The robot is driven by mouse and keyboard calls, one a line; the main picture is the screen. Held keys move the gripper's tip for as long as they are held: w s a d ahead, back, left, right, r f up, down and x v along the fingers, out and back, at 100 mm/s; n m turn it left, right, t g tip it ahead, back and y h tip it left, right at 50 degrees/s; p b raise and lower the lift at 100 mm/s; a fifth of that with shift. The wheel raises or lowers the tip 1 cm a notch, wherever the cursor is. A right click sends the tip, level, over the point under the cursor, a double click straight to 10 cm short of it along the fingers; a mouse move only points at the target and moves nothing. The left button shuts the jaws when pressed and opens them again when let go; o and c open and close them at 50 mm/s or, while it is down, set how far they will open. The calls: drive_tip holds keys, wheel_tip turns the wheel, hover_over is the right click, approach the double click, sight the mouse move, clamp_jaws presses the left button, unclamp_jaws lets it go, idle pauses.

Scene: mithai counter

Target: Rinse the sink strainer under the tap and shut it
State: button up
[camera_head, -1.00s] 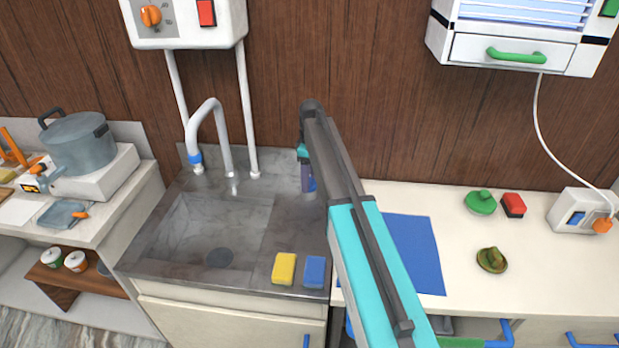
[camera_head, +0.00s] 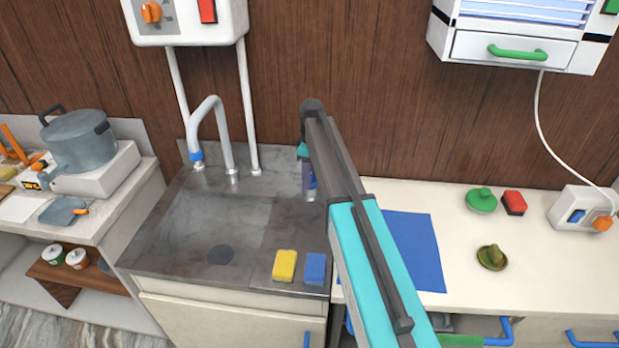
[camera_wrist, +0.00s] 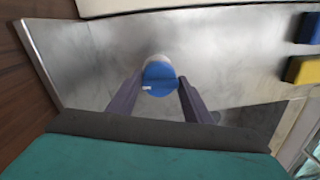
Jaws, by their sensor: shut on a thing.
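My gripper (camera_wrist: 160,90) is shut on a blue-capped knob (camera_wrist: 160,76) with a short grey cylindrical body and a white mark on its cap. The knob's grey body also shows under my gripper in the head view (camera_head: 309,194), on the steel deck right of the tap. The grey curved tap (camera_head: 211,105) has a blue band at its left foot. No stream of water shows from it. A dark round disc (camera_head: 220,254), seemingly the strainer, lies at the drain in the sink basin (camera_head: 190,230). My fingers hide part of the knob.
A yellow sponge (camera_head: 284,266) and a blue sponge (camera_head: 315,268) lie on the sink's front right edge. A blue mat (camera_head: 418,252) lies on the counter to the right. A switch box (camera_head: 188,22) hangs above the tap. A pot (camera_head: 78,142) stands at left.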

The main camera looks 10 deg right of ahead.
drive_tip(key=shift+w+d+r+m+b, duration=0.1)
drive_tip(key=shift+m+b, duration=0.15)
drive_tip(key=shift+m, duration=0.45)
drive_tip(key=shift+w+d+m+b, duration=0.1)
drive_tip(key=shift+m+b, duration=0.1)
drive_tip(key=shift+m, duration=0.5)
drive_tip(key=o, duration=1)
drive_tip(key=shift+s, duration=0.1)
drive_tip(key=shift+a, duration=0.1)
drive_tip(key=r+b, duration=0.1)
drive_tip(key=r, duration=0.3)
drive_tip(key=r+b, duration=0.1)
drive_tip(key=r, duration=0.4)
drive_tip(key=r+b, duration=0.1)
drive_tip(key=r, duration=0.3)
drive_tip(key=shift+w+d+r+b, duration=0.3)
drive_tip(key=shift+d+r+b, duration=0.05)
drive_tip(key=shift+b, duration=0.05)
